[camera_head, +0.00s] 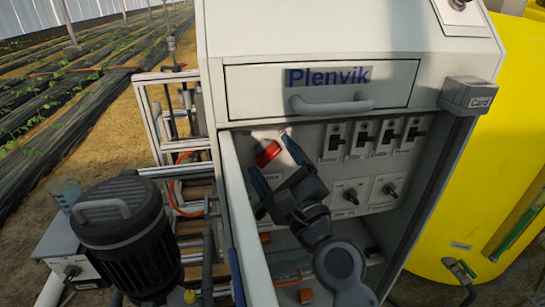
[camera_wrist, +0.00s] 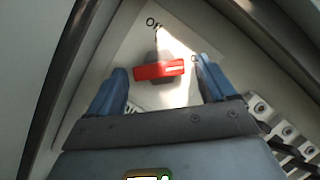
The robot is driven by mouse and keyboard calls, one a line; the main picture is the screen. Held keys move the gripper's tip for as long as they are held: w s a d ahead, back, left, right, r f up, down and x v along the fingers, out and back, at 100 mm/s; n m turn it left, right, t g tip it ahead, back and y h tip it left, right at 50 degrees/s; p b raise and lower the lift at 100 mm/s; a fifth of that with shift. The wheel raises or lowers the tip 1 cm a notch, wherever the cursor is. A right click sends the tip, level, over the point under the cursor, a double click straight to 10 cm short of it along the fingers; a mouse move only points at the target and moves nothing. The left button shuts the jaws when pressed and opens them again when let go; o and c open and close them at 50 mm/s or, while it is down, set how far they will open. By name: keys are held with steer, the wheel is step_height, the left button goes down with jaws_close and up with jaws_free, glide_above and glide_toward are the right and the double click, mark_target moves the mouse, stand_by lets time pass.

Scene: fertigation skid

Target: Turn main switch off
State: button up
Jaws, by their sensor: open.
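The main switch, a red rotary handle (camera_head: 268,153) on a light plate, is at the upper left inside the open cabinet. In the wrist view the red handle (camera_wrist: 159,70) lies crosswise between my fingertips, and partly readable lettering that starts with "O" shows above it. My gripper (camera_head: 274,158) is open, with one blue finger on each side of the handle. In the wrist view my gripper (camera_wrist: 160,75) has a gap between each finger and the handle. I cannot tell how far the fingertips are from the panel.
Several black toggle switches (camera_head: 362,138) and rotary knobs (camera_head: 352,195) sit to the right on the panel. The open cabinet door (camera_head: 240,215) stands close at left. A drawer with a handle (camera_head: 332,104) is above. A black motor (camera_head: 122,235) stands left, a yellow tank (camera_head: 480,200) right.

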steer(key=shift+w+a+r, duration=0.1)
steer(key=shift+w+a, duration=0.1)
steer(key=shift+w, duration=0.2)
steer(key=c, duration=1)
